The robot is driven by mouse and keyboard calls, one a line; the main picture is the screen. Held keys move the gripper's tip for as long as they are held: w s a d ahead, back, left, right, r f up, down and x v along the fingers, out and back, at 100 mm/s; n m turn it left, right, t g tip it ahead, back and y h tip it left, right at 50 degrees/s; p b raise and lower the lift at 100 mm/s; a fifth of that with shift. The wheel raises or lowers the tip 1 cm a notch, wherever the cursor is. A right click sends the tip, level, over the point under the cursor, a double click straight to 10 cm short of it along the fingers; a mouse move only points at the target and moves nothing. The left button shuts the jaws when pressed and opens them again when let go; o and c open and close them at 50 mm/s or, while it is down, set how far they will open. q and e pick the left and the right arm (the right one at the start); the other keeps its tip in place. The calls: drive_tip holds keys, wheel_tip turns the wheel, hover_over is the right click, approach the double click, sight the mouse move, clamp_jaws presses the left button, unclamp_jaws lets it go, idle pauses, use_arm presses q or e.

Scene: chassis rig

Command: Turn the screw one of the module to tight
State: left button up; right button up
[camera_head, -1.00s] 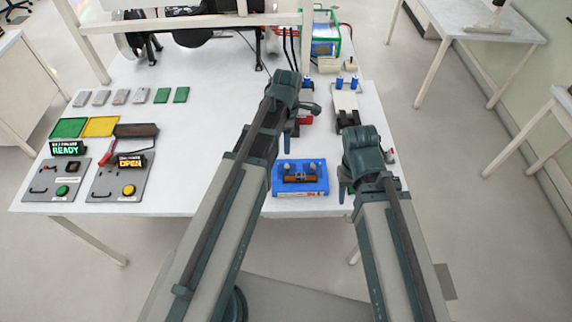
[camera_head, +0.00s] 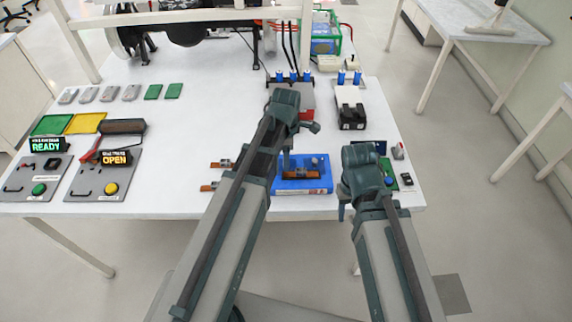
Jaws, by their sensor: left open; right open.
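The blue module (camera_head: 318,186) lies on the white table, with an orange-brown part (camera_head: 300,175) on it. One small grey screw head (camera_head: 315,162) shows at its right side. Its left counterpart is hidden behind my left gripper. My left gripper (camera_head: 287,160) points down over the left part of the module. It is open, and I cannot tell whether it touches the screw. My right gripper (camera_head: 342,212) is open and empty near the table's front edge, right of the module.
Small orange-brown parts (camera_head: 220,163) lie left of my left arm. A green board (camera_head: 388,171) lies behind my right wrist. A black-and-white device (camera_head: 351,112) stands further back. Two control panels (camera_head: 97,181) sit at the left. The table's middle left is clear.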

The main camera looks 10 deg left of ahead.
use_arm(q)
drive_tip(key=shift+f, duration=0.15)
drive_tip(key=shift+c, duration=0.3)
clamp_jaws()
